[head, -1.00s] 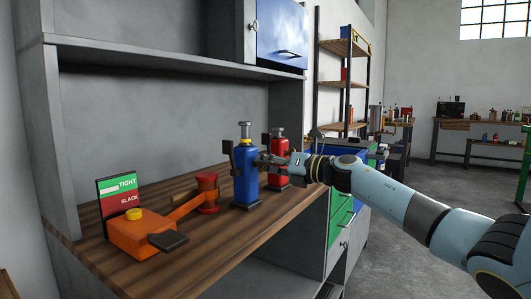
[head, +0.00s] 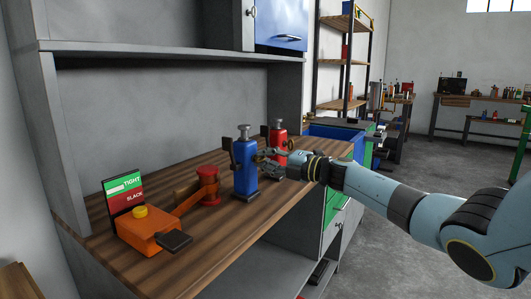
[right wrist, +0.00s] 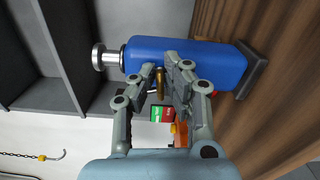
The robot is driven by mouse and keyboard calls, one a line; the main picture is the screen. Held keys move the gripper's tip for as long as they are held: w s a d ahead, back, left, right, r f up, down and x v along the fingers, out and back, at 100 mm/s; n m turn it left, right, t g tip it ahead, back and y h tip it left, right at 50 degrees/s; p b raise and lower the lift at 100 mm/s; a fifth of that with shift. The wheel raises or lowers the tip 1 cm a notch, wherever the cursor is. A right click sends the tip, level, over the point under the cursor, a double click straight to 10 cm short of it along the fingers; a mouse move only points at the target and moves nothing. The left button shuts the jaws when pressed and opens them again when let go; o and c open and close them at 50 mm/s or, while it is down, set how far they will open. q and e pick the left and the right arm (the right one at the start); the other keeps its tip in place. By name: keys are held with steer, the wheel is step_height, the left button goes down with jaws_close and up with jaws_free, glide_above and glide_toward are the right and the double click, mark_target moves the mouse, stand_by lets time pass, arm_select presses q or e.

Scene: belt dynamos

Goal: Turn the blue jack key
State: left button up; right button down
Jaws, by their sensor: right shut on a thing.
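The blue jack (head: 246,176) stands upright on the wooden bench; it also shows large in the right wrist view (right wrist: 190,62), lying sideways in that picture. Its brass key (right wrist: 160,84) sticks out from the side of the body. My right gripper (right wrist: 165,80) is shut on this key, its fingers either side of the brass shank. In the head view my right gripper (head: 264,160) is at the right side of the blue jack, with the key mostly hidden by the fingers. My left gripper is not in view.
A red jack (head: 277,136) stands just behind the blue one. To the left, an orange dynamo (head: 143,234) has a belt to a red pulley (head: 207,186) and a TIGHT/SLACK sign (head: 124,193). A grey shelf (head: 170,47) hangs above. The bench front (head: 225,240) is clear.

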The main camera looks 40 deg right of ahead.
steer(key=shift+m+p, duration=0.3)
steer(key=shift+m, duration=0.3)
steer(key=shift+f, duration=0.15)
steer(key=c, duration=1.4)
jaws_free()
steer(key=v, duration=1.2)
steer(key=shift+s+f+m, duration=0.1)
steer(key=shift+f+m, duration=0.05)
steer(key=shift+m, duration=0.15)
